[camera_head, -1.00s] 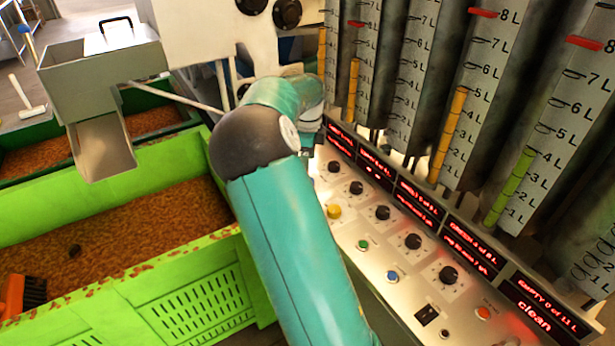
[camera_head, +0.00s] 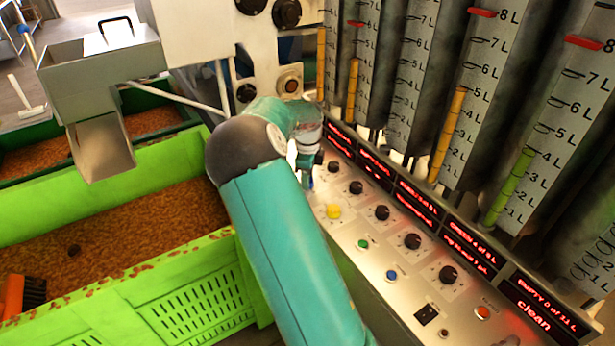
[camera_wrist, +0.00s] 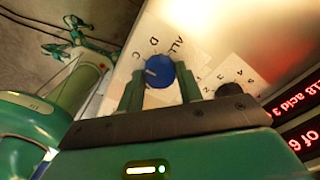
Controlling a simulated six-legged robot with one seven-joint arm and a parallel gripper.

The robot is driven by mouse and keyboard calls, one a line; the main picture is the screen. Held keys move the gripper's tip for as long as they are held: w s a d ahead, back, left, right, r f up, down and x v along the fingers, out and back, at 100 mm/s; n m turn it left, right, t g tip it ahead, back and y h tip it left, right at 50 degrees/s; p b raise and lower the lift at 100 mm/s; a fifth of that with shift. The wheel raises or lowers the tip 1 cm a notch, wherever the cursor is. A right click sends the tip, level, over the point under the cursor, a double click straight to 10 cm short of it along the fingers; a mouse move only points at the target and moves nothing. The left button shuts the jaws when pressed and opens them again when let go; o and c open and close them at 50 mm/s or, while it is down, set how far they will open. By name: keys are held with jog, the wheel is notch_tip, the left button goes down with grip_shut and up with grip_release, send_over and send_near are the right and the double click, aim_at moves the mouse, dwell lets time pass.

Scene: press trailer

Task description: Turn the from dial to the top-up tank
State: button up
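My gripper (camera_wrist: 160,92) is at the far end of the control panel. In the wrist view its two fingers stand apart, one on each side of a blue round knob (camera_wrist: 159,70). I cannot tell whether they touch it. The knob has a pale pointer mark and letters around it, including "ALL", "D" and "C". Its role as the from dial is not readable. A black dial (camera_wrist: 231,90) with numbers sits just right of the right finger. In the head view my gripper (camera_head: 305,172) points down at the panel, and the blue knob is hidden.
The panel (camera_head: 348,238) carries a row of black dials (camera_head: 382,212), a yellow button (camera_head: 333,211) and several small buttons. Red-lit displays (camera_head: 465,246) and graduated tubes (camera_head: 480,100) rise behind it. A green bin (camera_head: 180,275) stands left of my arm.

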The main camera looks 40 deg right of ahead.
jog(key=shift+n, duration=0.4)
jog(key=n, duration=0.3)
jog(key=shift+n, duration=0.3)
jog(key=n, duration=0.4)
jog(key=shift+n, duration=0.3)
jog(key=n, duration=0.8)
jog(key=shift+n, duration=0.4)
jog(key=o, duration=1)
